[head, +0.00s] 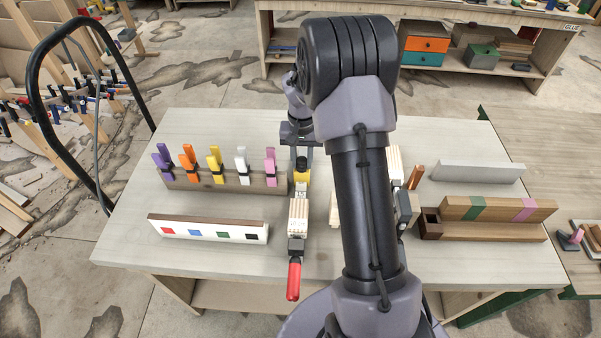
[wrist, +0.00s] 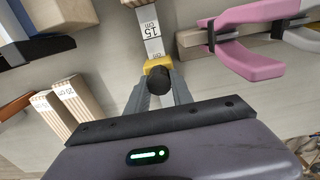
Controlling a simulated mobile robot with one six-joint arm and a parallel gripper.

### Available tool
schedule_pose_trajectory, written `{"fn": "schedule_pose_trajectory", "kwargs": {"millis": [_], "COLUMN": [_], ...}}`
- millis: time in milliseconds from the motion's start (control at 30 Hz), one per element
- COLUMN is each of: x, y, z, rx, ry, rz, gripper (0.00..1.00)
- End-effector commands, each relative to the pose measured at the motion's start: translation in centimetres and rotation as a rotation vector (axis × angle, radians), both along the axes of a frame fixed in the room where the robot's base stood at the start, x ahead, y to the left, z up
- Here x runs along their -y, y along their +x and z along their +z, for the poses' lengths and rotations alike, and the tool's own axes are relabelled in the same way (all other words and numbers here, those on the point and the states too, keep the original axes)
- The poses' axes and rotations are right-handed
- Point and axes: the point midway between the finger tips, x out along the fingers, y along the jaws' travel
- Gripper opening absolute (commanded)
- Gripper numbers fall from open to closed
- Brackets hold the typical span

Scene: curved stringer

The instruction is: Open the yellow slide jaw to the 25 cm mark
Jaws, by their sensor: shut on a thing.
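The yellow slide jaw (head: 301,176) sits on the clamp's pale metal bar on the workbench, and it also shows in the wrist view (wrist: 157,63). My gripper (wrist: 160,88) is shut on the jaw's black knob (wrist: 159,78); in the head view my gripper (head: 302,160) is at the jaw's far side, partly hidden by my arm. The scale bar (wrist: 151,30) shows a "15 cm" label just beyond the jaw. Another label beside the jaw is partly covered and I cannot read it. The clamp's red handle (head: 293,280) points toward the bench's near edge.
Coloured spring clamps (head: 215,160) stand on a wooden rail to the left. A strip with coloured squares (head: 208,229) lies nearer. Pale labelled blocks (wrist: 63,108) are close to my gripper's left in the wrist view. Wooden bars (head: 495,208) lie at the right.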

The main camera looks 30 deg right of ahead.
Motion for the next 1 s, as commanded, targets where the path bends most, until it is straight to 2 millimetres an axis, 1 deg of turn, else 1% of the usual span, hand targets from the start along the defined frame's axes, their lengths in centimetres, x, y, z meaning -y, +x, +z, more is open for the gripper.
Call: {"fn": "schedule_pose_trajectory", "kwargs": {"millis": [33,100,200,267,400,667,700,767,800,1000], "x": [0.8,1.8,2.8,3.3,3.8,3.8,3.8,3.8,3.8,3.7], "y": [1.2,2.7,4.2,4.9,5.5,5.5,5.5,5.5,5.5,5.5], "z": [0.5,0.4,0.3,0.3,0.1,0.0,0.0,0.0,0.0,0.0], "rx": [0.002,0.002,0.001,0.002,0.002,0.002,0.002,0.002,0.002,0.001], "ry": [-0.001,-0.001,-0.001,-0.002,-0.002,-0.002,-0.002,-0.002,-0.001,-0.001], "rz": [0.001,0.000,0.000,0.001,0.002,0.002,0.002,0.002,0.001,0.001], "gripper": [0.00,0.00,0.00,0.00,0.00,0.00,0.35,0.47,0.49,0.49]}}
